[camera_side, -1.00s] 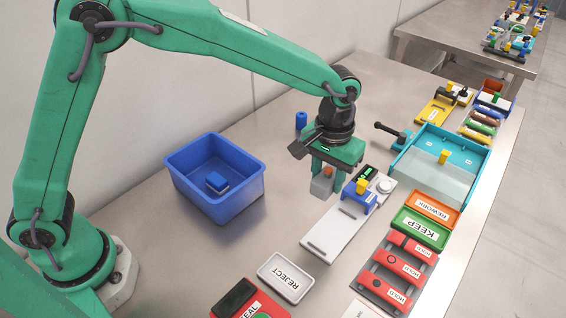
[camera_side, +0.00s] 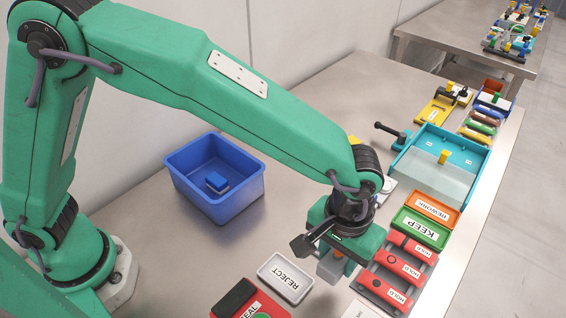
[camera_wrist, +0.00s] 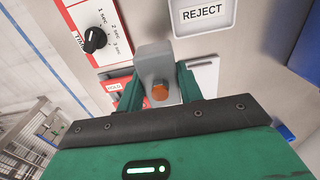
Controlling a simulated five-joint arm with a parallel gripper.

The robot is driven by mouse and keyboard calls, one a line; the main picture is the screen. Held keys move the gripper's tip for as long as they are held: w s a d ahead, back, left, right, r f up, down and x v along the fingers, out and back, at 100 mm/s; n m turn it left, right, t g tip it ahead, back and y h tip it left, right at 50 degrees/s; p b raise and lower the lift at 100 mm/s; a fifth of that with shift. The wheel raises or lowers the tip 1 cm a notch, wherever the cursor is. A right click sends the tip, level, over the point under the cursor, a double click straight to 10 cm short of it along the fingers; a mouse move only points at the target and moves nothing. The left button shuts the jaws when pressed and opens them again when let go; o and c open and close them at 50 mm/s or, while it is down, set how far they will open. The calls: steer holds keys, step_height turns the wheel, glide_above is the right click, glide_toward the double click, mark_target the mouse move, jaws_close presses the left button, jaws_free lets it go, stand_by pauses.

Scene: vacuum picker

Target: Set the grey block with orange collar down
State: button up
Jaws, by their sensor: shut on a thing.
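My gripper (camera_side: 335,266) is shut on the grey block with the orange collar. In the side view the block (camera_side: 329,270) hangs between the fingers, mostly hidden by the gripper, and whether it touches anything below cannot be told. In the wrist view the block (camera_wrist: 154,62) sits between the two green fingers of my gripper (camera_wrist: 158,84), with its orange part (camera_wrist: 160,91) facing the camera. The white REJECT tray (camera_side: 264,267) lies left of the gripper in the side view; it also shows at the top of the wrist view (camera_wrist: 183,30).
The red HOLD rack (camera_side: 390,290) is close on the right. The green KEEP tray (camera_side: 399,217) and orange REWORK tray (camera_side: 420,199) lie behind it. A red panel with a dial (camera_wrist: 94,39) is near the REJECT tray. A blue bin (camera_side: 240,205) stands farther left.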

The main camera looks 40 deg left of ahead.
mark_target(336, 269)
steer(key=shift+s+d+f, duration=0.1)
steer(key=shift+s+d, duration=0.25)
steer(key=shift+s, duration=0.25)
steer(key=shift+s+d+f, duration=0.1)
steer(key=shift+s+d, duration=0.2)
steer(key=shift+s, duration=0.25)
steer(key=shift+f, duration=4)
steer(key=shift+f, duration=0.15)
steer(key=o, duration=0.8)
steer(key=shift+c, duration=0.2)
step_height(336, 269, up, 12)
steer(key=shift+r, duration=0.2)
steer(key=shift+w+a, duration=0.1)
steer(key=shift+a, duration=0.05)
